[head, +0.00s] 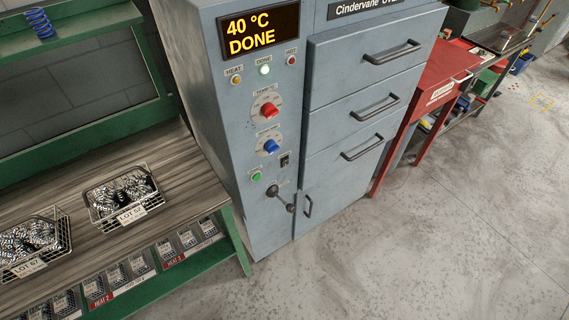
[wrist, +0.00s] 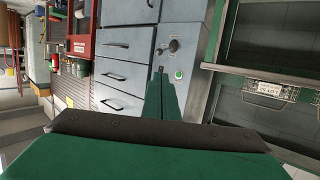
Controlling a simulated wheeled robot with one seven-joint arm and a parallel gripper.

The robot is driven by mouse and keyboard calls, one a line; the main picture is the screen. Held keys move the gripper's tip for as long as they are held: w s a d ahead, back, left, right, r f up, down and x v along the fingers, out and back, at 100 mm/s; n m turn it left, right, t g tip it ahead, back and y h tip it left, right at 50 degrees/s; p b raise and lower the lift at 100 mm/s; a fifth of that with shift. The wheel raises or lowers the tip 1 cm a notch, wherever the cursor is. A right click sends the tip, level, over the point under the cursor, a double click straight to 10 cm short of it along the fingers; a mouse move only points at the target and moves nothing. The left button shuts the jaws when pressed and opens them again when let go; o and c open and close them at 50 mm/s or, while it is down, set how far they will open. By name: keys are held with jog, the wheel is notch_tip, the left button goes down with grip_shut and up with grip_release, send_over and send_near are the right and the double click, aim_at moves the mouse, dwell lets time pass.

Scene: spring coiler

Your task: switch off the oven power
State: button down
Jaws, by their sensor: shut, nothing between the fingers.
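The oven (head: 330,110) is a tall blue-grey cabinet with a control panel. Its display (head: 258,32) reads 40 °C DONE, and the lamp (head: 264,70) under the DONE label glows. A small black switch (head: 285,160) sits below the blue knob (head: 271,146), above and right of a green button (head: 256,176). My gripper (wrist: 160,71) shows only in the wrist view, its green fingers shut and empty. Its tips appear over the oven front, beside the green button (wrist: 179,74). The fingers appear to hide the switch there. I cannot tell the gap to the panel.
A black lever (head: 280,195) sticks out low on the panel. A red knob (head: 269,110) is above the blue one. Drawers with handles (head: 375,105) are to the right. A bench (head: 75,190) with wire baskets stands left. The floor (head: 430,240) in front is clear.

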aim_at(286, 161)
jog(key=w+d+r+n+t+y, duration=0.1)
jog(key=w+r+n+t+y, duration=0.2)
jog(key=w+n, duration=0.65)
jog(key=w+n+t+y, duration=0.35)
jog(key=w+n, duration=0.25)
jog(key=w, duration=0.6)
jog(key=w+d+f+n+g+y, duration=0.1)
jog(key=w+d+n+g+y, duration=0.1)
jog(key=w+n, duration=0.3)
jog(key=w+d+f+n+g+y, duration=0.1)
jog(key=w+d+n+g+y, duration=0.2)
jog(key=w, duration=0.6)
jog(key=shift+w+d+f+n+g, duration=0.15)
jog(key=shift+d+f+n+g, duration=0.1)
jog(key=shift+d+n+g, duration=0.6)
jog(key=shift+d, duration=0.25)
jog(key=x, duration=1.4)
jog(key=shift+w+d+r, duration=0.1)
jog(key=shift+d+r, duration=0.1)
jog(key=shift+r, duration=0.05)
